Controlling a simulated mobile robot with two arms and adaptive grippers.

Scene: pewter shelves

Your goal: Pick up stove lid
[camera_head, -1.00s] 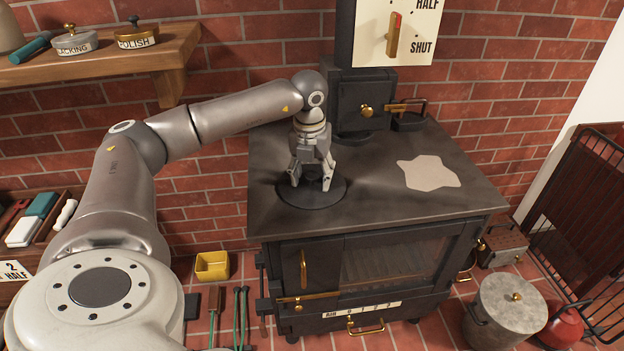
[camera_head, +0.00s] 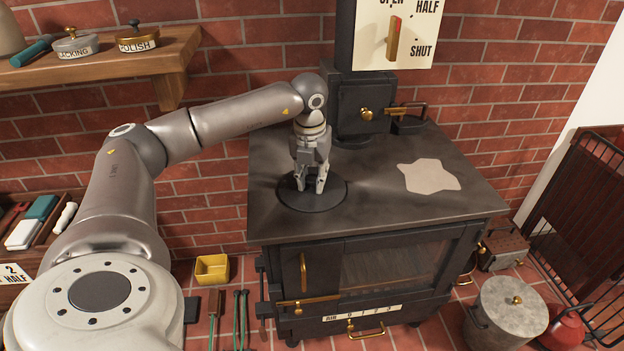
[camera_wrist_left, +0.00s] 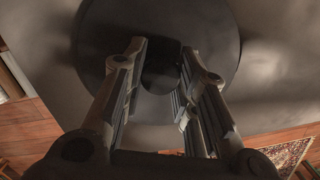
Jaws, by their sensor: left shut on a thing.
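The stove lid (camera_head: 325,200) is a round black disc lying flat on the left part of the dark stove top (camera_head: 400,212). It also shows in the left wrist view (camera_wrist_left: 105,30), where a darker raised part (camera_wrist_left: 161,72) sits at its middle between my fingers. My left gripper (camera_head: 311,188) points down over the lid's middle, shut on that raised part. The gripper shows in the left wrist view too (camera_wrist_left: 160,80). In the head view the fingers hide the raised part. My right gripper is not in view.
A pale irregular patch (camera_head: 428,176) marks the stove top to the right. The firebox with a brass knob (camera_head: 366,114) and a small black pan (camera_head: 408,124) stand behind. A wooden shelf with tins (camera_head: 138,40) juts out at upper left. A lidded pot (camera_head: 508,310) stands on the floor.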

